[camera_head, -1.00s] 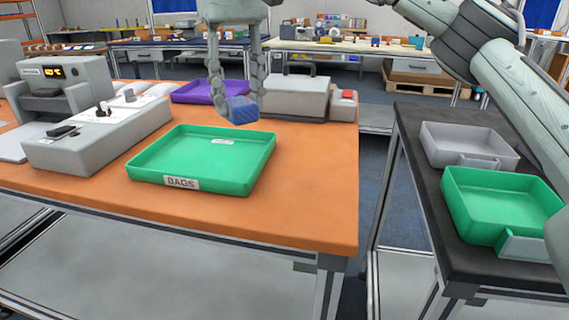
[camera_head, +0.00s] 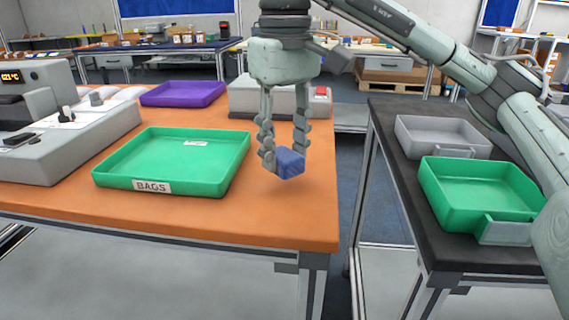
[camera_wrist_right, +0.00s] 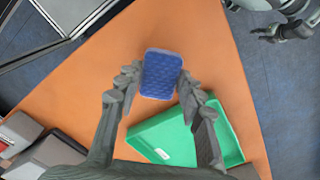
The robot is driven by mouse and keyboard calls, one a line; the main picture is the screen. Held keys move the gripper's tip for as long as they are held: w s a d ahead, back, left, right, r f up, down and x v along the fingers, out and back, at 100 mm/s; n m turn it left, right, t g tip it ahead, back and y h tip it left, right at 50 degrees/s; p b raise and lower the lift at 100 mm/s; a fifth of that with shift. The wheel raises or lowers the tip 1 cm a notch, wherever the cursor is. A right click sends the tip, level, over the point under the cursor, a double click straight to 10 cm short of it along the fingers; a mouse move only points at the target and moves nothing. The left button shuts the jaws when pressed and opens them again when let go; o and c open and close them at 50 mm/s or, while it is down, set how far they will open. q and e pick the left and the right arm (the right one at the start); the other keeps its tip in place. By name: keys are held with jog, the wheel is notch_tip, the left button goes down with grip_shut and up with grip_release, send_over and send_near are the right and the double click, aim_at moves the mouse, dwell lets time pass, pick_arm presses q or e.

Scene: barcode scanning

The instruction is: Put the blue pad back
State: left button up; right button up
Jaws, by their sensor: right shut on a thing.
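The blue pad (camera_head: 290,163) is a small blue block held between the fingertips of my right gripper (camera_head: 283,150). In the head view it hangs over the orange table, to the right of the green tray labelled BAGS. In the right wrist view the blue pad (camera_wrist_right: 160,74) shows its patterned face, and the fingers of my right gripper (camera_wrist_right: 157,82) press on its two sides. The orange table (camera_head: 240,222) lies below it. My left gripper is not seen in the head view; a gripper (camera_wrist_right: 285,32) of another arm shows at the top right of the wrist view.
The green BAGS tray (camera_head: 105,180) has a white label inside. Behind stand a purple tray (camera_head: 183,95) and a grey box (camera_head: 250,98). A dark side table at right bears a grey tray (camera_head: 440,135) and another green tray (camera_head: 470,205). A floor gap separates the tables.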

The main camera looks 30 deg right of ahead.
aim_at(285, 154)
pick_arm(q)
jog(key=shift+r, duration=0.15)
pick_arm(e)
jog(key=shift+f, duration=1.4)
pick_arm(q)
jog(key=shift+w, duration=0.1)
pick_arm(e)
jog(key=shift+f, duration=0.1)
jog(key=o, duration=1)
pick_arm(q)
jog(key=shift+r, duration=0.25)
